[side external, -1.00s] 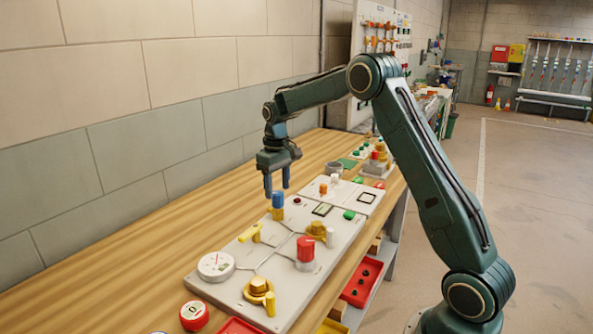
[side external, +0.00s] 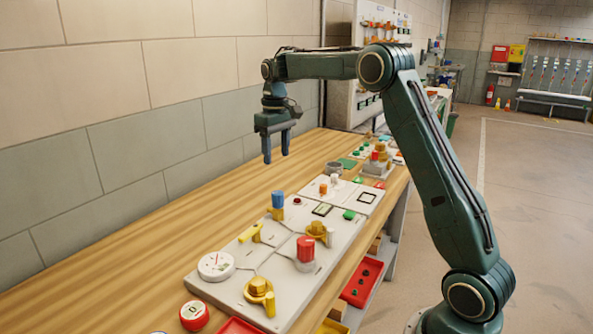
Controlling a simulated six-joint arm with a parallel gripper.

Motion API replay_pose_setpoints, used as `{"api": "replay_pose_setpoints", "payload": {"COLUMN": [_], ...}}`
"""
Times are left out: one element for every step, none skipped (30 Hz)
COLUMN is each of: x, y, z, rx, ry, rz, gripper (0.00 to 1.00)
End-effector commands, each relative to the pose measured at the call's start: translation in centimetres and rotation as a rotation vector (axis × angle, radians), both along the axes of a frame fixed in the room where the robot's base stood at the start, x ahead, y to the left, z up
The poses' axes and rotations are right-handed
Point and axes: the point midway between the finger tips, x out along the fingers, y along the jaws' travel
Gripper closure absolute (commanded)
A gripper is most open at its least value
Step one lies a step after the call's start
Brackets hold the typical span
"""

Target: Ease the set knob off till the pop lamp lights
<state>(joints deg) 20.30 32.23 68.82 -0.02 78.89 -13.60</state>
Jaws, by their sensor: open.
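A blue knob (side external: 278,199) on a brass body stands upright at the far left part of the grey valve panel (side external: 236,287); it appears to be the set knob. Just right of it is a small dark red lamp (side external: 297,201), which looks unlit; I cannot read its label to tell whether it is the pop lamp. My gripper (side external: 276,157) points down, open and empty, clear above the blue knob, with a visible gap between fingertips and knob.
The panel also carries a red knob (side external: 305,249), a yellow lever (side external: 249,234), a white dial gauge (side external: 215,266) and brass fittings (side external: 259,287). A red round gauge (side external: 194,316) sits in front. The wooden bench (side external: 160,262) is bare on the wall side.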

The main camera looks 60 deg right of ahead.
Motion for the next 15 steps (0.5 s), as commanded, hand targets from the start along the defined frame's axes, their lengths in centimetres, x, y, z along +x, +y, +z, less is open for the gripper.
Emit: {"api": "replay_pose_setpoints", "payload": {"x": [0.0,0.0,0.0,0.0,0.0,0.0,-0.01,-0.01,-0.01,-0.01,-0.01,-0.01,-0.01,-0.01,-0.01], "y": [0.0,0.0,0.0,0.0,0.0,0.0,0.0,0.0,0.0,0.0,0.0,0.0,0.0,0.0,0.0], "z": [0.0,-0.01,-0.01,-0.02,-0.02,-0.02,-0.03,-0.03,-0.03,-0.03,-0.03,-0.03,-0.03,-0.03,-0.03], "rx": [0.0,0.0,0.0,0.0,0.0,0.0,0.0,0.0,0.0,0.0,0.0,0.0,0.0,0.0,0.0], "ry": [0.0,0.0,0.0,0.0,0.0,0.0,0.0,0.0,0.0,0.0,0.0,0.0,0.0,0.0,0.0], "rz": [0.0,0.0,0.0,0.0,0.0,0.0,0.0,0.0,0.0,-0.001,-0.003,-0.008,-0.014,-0.023,-0.038], "gripper": [0.46,0.46,0.46,0.46,0.46,0.46,0.46,0.46,0.46,0.46,0.46,0.46,0.46,0.46,0.46]}}
